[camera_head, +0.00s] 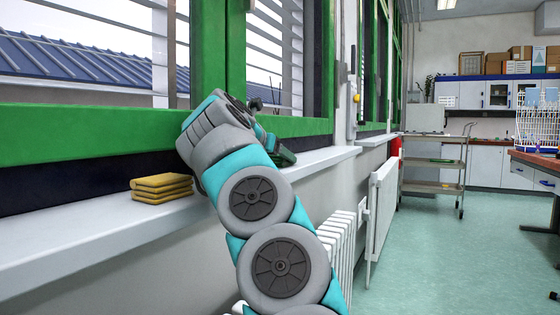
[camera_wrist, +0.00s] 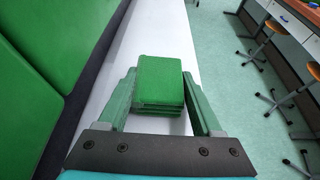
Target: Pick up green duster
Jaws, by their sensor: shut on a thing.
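The green duster (camera_wrist: 160,80) is a folded, layered pad on the white window sill (camera_wrist: 133,38). In the wrist view it sits between the two green fingers of my gripper (camera_wrist: 159,76), one along each side. My gripper is shut on it. In the head view my arm reaches to the sill below the green window frame and hides most of the gripper and the duster. I cannot tell whether the duster is touching the sill or just above it.
A stack of folded yellow dusters (camera_head: 162,188) lies on the sill left of my arm. White radiators (camera_head: 382,205) stand under the sill. A metal trolley (camera_head: 432,165) stands farther back. The green floor (camera_head: 450,265) on the right is open, with benches and stools beyond.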

